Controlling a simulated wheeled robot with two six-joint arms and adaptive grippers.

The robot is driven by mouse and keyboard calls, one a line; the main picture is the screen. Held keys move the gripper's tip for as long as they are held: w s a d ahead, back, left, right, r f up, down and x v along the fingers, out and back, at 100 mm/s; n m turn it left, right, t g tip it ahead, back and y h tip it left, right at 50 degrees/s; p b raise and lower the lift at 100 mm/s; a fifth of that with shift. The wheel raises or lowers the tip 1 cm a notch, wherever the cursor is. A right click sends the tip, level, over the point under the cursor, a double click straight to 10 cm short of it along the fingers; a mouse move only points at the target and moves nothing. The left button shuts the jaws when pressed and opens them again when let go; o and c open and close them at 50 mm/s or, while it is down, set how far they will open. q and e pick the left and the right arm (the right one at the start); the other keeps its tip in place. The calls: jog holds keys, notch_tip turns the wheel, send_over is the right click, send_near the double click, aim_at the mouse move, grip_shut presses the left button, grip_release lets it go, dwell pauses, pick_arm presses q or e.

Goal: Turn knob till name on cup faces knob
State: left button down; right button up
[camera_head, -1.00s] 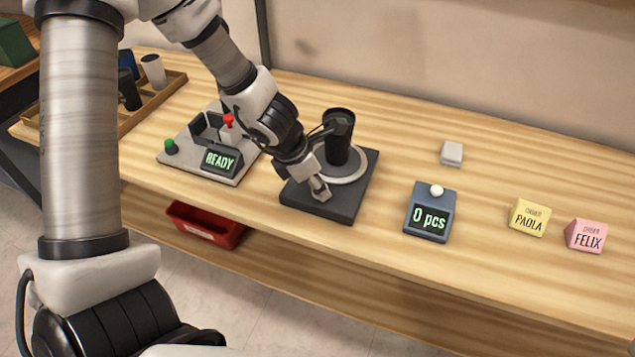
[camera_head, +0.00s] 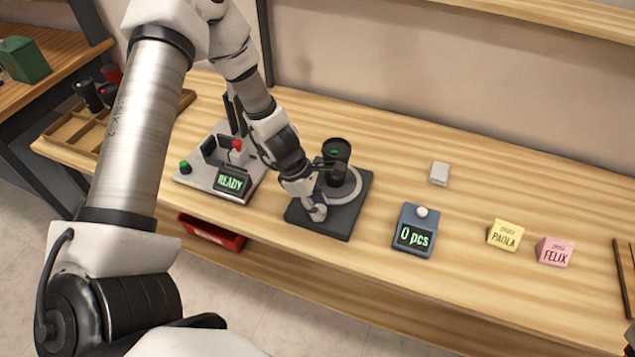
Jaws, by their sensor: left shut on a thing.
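A dark cup (camera_head: 338,152) stands upright on a pale round turntable (camera_head: 353,187) set on a dark square base (camera_head: 335,219). A small green mark shows near the cup's top; I cannot tell whether it is inside or on the wall. No name is readable on the side I see.
A marker station (camera_head: 249,184) with a READY display, green button and red-topped lever stands left of the base. A counter (camera_head: 414,230) reads 0 pcs. Yellow PAOLA (camera_head: 505,235) and pink FELIX (camera_head: 555,252) cards stand right. A red bin (camera_head: 211,232) sits below.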

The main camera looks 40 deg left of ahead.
pick_arm(q)
jog(key=shift+m+g+p, duration=0.4)
jog(key=shift+m+p, duration=0.7)
jog(key=c, duration=0.8)
grip_release()
jog(key=shift+w, duration=0.1)
jog(key=shift+r, duration=0.1)
jog(key=v, duration=1.1)
jog(key=shift+a+r, duration=0.3)
